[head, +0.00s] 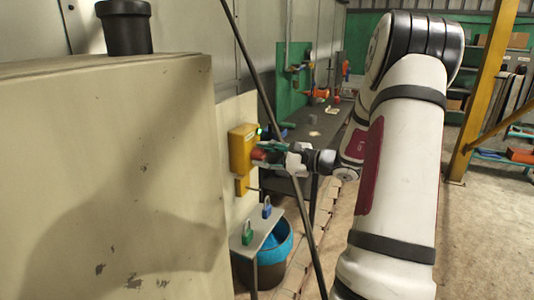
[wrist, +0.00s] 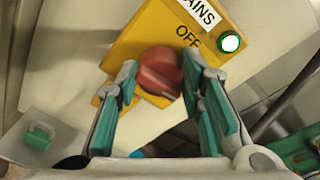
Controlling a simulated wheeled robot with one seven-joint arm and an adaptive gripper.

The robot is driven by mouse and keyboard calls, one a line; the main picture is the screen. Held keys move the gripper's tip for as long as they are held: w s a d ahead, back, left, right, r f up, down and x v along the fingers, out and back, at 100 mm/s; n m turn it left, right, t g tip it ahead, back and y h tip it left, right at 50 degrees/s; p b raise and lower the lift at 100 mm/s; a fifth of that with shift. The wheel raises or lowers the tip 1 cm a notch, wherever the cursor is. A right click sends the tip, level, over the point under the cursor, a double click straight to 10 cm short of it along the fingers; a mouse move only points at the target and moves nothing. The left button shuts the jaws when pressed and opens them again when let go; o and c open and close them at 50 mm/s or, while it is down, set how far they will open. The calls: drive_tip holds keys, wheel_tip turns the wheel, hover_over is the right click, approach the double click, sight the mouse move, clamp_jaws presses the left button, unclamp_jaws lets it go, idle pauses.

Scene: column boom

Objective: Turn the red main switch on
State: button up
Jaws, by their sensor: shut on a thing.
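The red main switch (wrist: 158,72) is a round knob on a yellow box (wrist: 140,32). In the wrist view my gripper (wrist: 160,76) has its two green-padded fingers on either side of the knob, shut on it. The word OFF and a partly cut label reading "AINS" are beside it. A round light (wrist: 229,42) with a green rim is on the box. In the head view the yellow box (head: 239,150) is on the wall, and my gripper (head: 268,153) reaches it from the right, partly covering the red knob. I cannot tell the knob's exact angle.
A large beige cabinet (head: 110,170) fills the left. A dark slanting pole (head: 262,90) stands near the box. Below it are a small shelf (head: 250,235) with a green padlock (head: 248,236) and a blue padlock (head: 266,207), and a bucket (head: 283,245). Floor is clear at right.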

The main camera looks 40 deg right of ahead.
drive_tip(key=shift+m, duration=0.6)
drive_tip(key=shift+p, duration=0.3)
drive_tip(key=o, duration=1.2)
drive_tip(key=shift+d, duration=0.1)
drive_tip(key=shift+c, duration=0.2)
drive_tip(key=v, duration=1.2)
drive_tip(key=shift+w, duration=0.1)
